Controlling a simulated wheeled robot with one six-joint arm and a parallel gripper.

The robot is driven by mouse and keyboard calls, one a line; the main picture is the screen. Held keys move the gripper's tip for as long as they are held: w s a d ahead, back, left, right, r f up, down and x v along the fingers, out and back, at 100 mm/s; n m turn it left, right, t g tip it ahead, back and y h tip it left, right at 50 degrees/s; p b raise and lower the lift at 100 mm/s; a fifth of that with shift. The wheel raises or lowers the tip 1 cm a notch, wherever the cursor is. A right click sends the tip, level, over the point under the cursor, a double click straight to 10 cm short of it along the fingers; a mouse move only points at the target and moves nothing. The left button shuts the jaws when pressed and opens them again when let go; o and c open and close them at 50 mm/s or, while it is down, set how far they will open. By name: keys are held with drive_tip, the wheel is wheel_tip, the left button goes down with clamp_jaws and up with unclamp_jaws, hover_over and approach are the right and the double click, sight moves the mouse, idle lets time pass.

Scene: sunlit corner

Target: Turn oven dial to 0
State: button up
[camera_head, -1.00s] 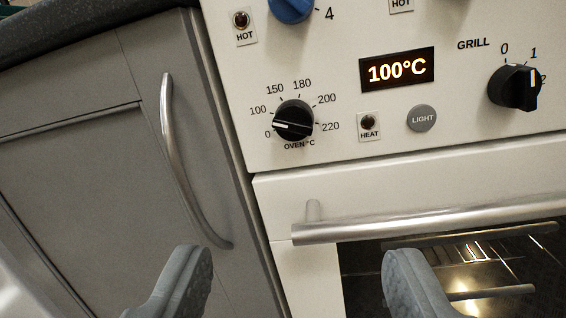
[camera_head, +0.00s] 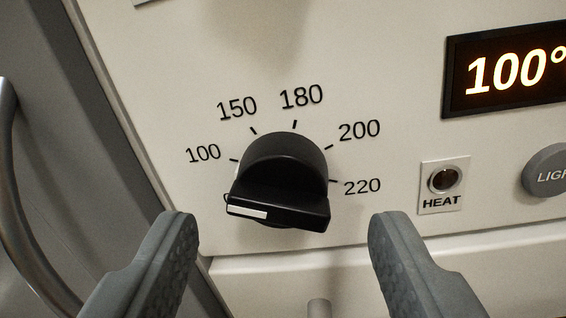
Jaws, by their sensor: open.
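The black oven dial (camera_head: 283,172) is on the cream front panel, with 100, 150, 180, 200 and 220 printed around it. Its white pointer mark (camera_head: 247,212) is at the lower left, below the 100, where the dial covers most of the 0 label. My gripper (camera_head: 280,225) is open and empty. Its two grey fingers show left and right below the dial, with the dial's grip bar between them in the picture. I see no contact between fingers and dial. The display (camera_head: 508,70) shows 100°, cut off at the right.
A HEAT lamp (camera_head: 442,183), unlit, and a grey LIGHT button (camera_head: 550,170) are right of the dial. A metal cabinet handle (camera_head: 22,215) is at the far left. The oven door's top edge (camera_head: 330,270) runs below the panel.

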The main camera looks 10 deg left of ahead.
sight(281, 192)
drive_tip(key=shift+w+a, duration=0.1)
drive_tip(key=shift+w, duration=1)
drive_tip(key=c, duration=0.9)
drive_tip(key=shift+c, duration=0.2)
drive_tip(key=shift+n, duration=0.3)
drive_tip(key=n, duration=0.3)
drive_tip(key=shift+r+n+g, duration=0.15)
drive_tip(key=shift+n+g, duration=0.15)
drive_tip(key=shift+n, duration=2.1)
